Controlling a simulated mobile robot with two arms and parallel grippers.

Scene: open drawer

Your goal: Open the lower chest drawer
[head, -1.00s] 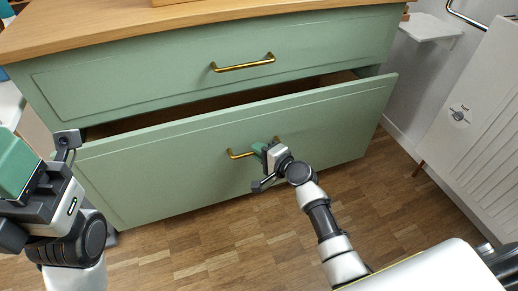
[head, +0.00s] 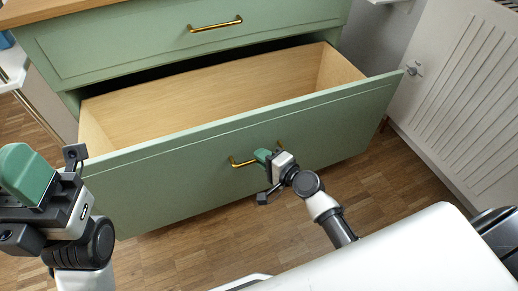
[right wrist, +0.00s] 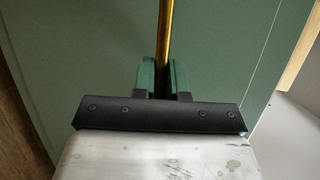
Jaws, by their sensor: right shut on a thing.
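The green lower drawer (head: 200,185) of the chest stands well open in the head view, and its empty wooden inside (head: 210,88) shows. Its brass handle (head: 240,162) is on the front panel. My right gripper (head: 264,156) is shut on this handle. In the right wrist view the brass bar (right wrist: 165,40) runs between the two green fingers of the right gripper (right wrist: 164,76). My left gripper (head: 28,172) is at the left edge, left of the drawer front and apart from it. Its fingertips are seen from an angle that does not show the gap.
The upper drawer (head: 190,48) with its own brass handle (head: 214,24) is shut. A white radiator (head: 465,100) stands at the right, near the drawer's right corner. Wooden floor (head: 190,250) is clear in front of the drawer.

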